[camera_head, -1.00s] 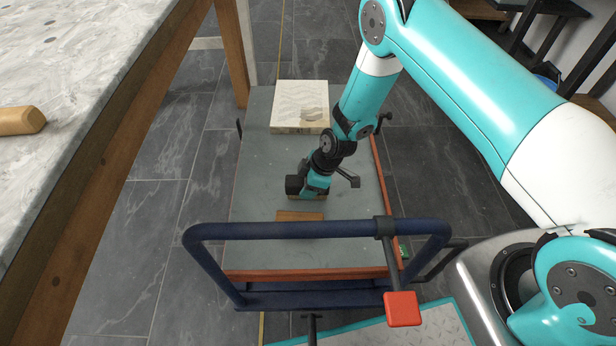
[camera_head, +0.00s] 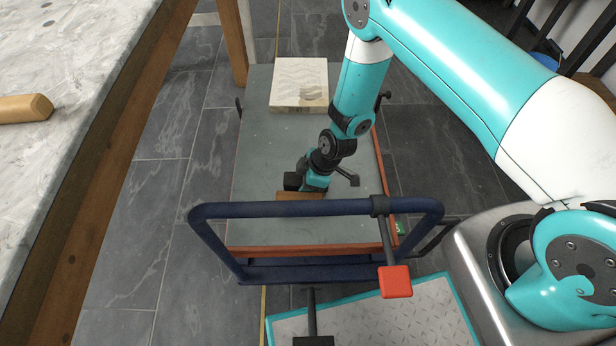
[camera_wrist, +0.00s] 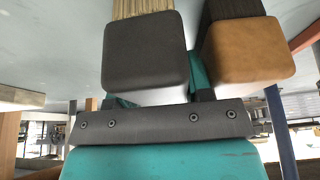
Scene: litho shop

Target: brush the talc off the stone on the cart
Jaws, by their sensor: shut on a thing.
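The stone (camera_head: 299,78) is a pale cream slab lying flat at the far end of the grey cart top (camera_head: 262,150). Its upper face has wavy whitish marks and a darker patch at the near right. My gripper (camera_wrist: 148,92) is shut on a dark grey brush (camera_wrist: 145,48) with tan bristles. The brush also shows as a dark block (camera_head: 292,182) near the cart's handle end, well apart from the stone. A brown wooden brush (camera_wrist: 248,50) with dark bristles is beside it; it lies on the cart (camera_head: 299,196), partly behind the handle bar.
The cart's blue push handle (camera_head: 225,211) stands at the near end, with a red-ended lever (camera_head: 395,282). A table (camera_head: 75,70) runs along the left, with a wooden handle (camera_head: 25,108) on it. The cart top between the brushes and stone is clear.

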